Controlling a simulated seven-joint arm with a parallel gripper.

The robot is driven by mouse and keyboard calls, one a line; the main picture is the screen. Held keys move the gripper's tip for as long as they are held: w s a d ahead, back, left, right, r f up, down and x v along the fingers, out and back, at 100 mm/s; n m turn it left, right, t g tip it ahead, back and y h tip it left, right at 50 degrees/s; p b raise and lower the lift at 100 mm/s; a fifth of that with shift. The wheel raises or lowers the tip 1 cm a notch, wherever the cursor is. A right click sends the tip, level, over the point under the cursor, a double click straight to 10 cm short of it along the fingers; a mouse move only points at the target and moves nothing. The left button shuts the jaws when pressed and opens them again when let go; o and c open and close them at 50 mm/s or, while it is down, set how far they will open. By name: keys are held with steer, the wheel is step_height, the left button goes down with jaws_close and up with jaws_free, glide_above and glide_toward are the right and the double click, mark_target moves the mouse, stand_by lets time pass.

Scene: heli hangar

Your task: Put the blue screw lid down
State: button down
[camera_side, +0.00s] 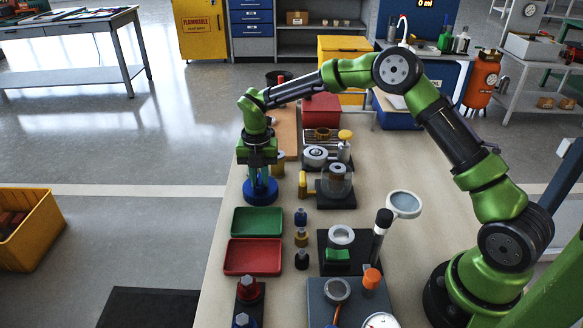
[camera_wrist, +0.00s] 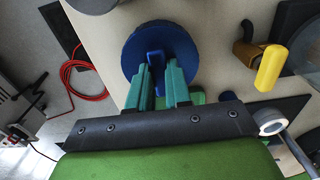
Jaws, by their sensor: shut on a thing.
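The blue screw lid (camera_side: 261,191) is a round blue disc with a raised grip on top. My gripper (camera_side: 260,176) is above it with its fingers pointing down, near the left edge of the table. In the wrist view the lid (camera_wrist: 160,55) lies beyond the green fingertips (camera_wrist: 159,72), which are closed on its raised grip. The lid looks roughly level. I cannot tell whether its underside touches the table.
A green tray (camera_side: 257,221) and a red tray (camera_side: 253,257) lie in front of the lid. A yellow-handled item (camera_side: 302,185) stands to its right, beside a black-based fixture (camera_side: 336,196). A red box (camera_side: 321,110) is behind. Bare tabletop (camera_side: 420,160) shows at right.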

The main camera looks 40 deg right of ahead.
mark_target(260, 180)
steer(key=shift+f, duration=0.15)
steer(key=c, duration=1.1)
jaws_free()
steer(key=shift+o, duration=0.2)
steer(key=s+r+m+t, duration=0.1)
steer(key=s+r+m, duration=0.2)
steer(key=r, duration=0.7)
steer(key=s+r+m+t, duration=0.1)
steer(key=s+r+m, duration=0.25)
steer(key=r, duration=0.65)
steer(key=s+d+m+t+y, duration=0.1)
steer(key=s+m+t, duration=0.1)
steer(key=s+m, duration=0.9)
steer(key=s+d+r+m+t+y, duration=0.1)
steer(key=s+d+m+t, duration=0.1)
steer(key=s+m, duration=1)
steer(key=shift+r+m+t, duration=0.15)
steer(key=shift+m+t, duration=0.45)
steer(key=shift+m, duration=0.25)
